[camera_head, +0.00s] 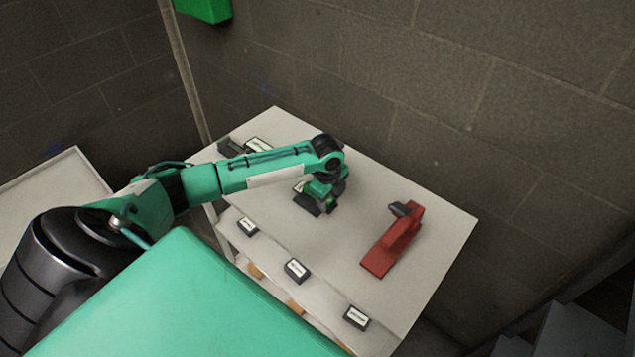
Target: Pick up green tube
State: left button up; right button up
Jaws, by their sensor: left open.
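My left arm reaches in from the left over a light table (440,215). My left gripper (314,204) is at the end of this arm, pointing down over the middle of the table. It is open. I cannot make out a green tube for certain. Small green and dark parts show at the gripper, but they are too small to tell apart from the gripper itself. The wrist and forearm hide part of the table. My right gripper is not in view.
A red tool-like object (392,245) with a dark top stands at the table's right. Small dark labelled blocks (296,270) line the front edge. Another label (258,146) and a dark item (230,147) are at the back left. A block wall (430,80) stands behind.

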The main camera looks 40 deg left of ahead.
pick_arm(q)
jog(key=shift+w+f, duration=0.15)
jog(key=shift+f, duration=1.1)
jog(key=c, duration=1.1)
jog(key=shift+c, duration=0.2)
jog(key=shift+r, duration=0.15)
